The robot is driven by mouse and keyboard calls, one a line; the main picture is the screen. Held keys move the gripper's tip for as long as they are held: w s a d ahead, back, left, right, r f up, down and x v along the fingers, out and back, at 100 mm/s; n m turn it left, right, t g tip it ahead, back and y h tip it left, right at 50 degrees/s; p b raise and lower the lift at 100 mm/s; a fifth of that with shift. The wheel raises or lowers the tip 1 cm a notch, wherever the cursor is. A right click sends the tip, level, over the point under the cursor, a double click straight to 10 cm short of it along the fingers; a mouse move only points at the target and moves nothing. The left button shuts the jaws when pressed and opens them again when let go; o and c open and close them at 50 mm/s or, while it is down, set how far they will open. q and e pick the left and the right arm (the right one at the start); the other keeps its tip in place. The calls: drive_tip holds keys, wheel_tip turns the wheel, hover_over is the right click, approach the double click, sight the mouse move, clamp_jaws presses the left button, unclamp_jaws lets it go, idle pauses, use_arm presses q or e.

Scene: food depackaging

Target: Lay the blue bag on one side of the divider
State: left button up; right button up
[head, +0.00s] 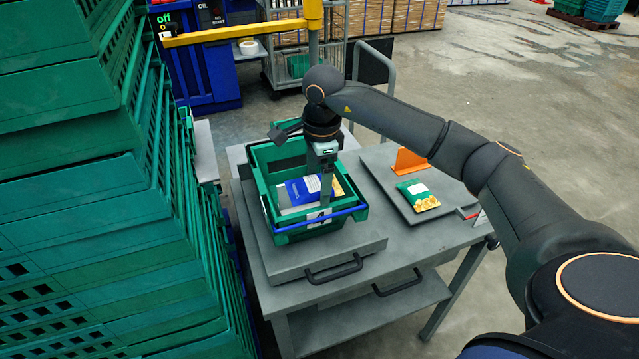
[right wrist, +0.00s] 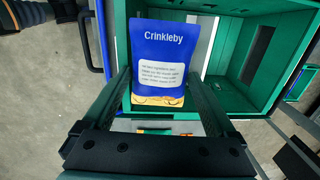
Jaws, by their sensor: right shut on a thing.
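The blue bag (head: 300,191) is inside the green crate (head: 287,229) on the table. It is blue with a yellow end, and the right wrist view shows its name "Crinkleby" and a white label (right wrist: 163,75). My right gripper (head: 326,197) reaches down into the crate and is shut on the bag. Part of the bag is hidden behind the gripper in the head view. The orange divider (head: 409,162) stands upright on a grey tray (head: 384,169) to the right of the crate. My left gripper is not in view.
A green bag (head: 418,196) lies on the tray on the near side of the divider. The tray is bare beyond the divider. The crate walls surround my gripper. Tall green crate stacks (head: 90,200) stand at the left. A yellow post (head: 313,15) rises behind the table.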

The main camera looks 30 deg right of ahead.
sight(318, 200)
drive_tip(key=o, duration=1)
drive_tip(key=shift+g, duration=0.3)
drive_tip(key=f, duration=0.4)
drive_tip(key=s+f, duration=0.1)
drive_tip(key=f, duration=0.1)
drive_tip(key=shift+a, duration=0.35)
drive_tip(key=shift+r+p, duration=0.75)
drive_tip(key=shift+r, duration=0.05)
drive_tip(key=r, duration=0.2)
drive_tip(key=w+r, duration=0.1)
drive_tip(key=r, duration=0.1)
drive_tip(key=w+r+b, duration=0.1)
drive_tip(key=shift+d+r, duration=0.2)
drive_tip(key=shift+r, duration=0.2)
drive_tip(key=r, duration=0.4)
drive_tip(key=shift+s+r, duration=0.25)
drive_tip(key=shift+r, duration=0.15)
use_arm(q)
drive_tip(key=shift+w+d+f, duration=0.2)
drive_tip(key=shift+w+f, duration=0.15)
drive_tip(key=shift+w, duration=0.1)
use_arm(e)
drive_tip(key=shift+r, duration=0.45)
drive_tip(key=shift+d, duration=0.1)
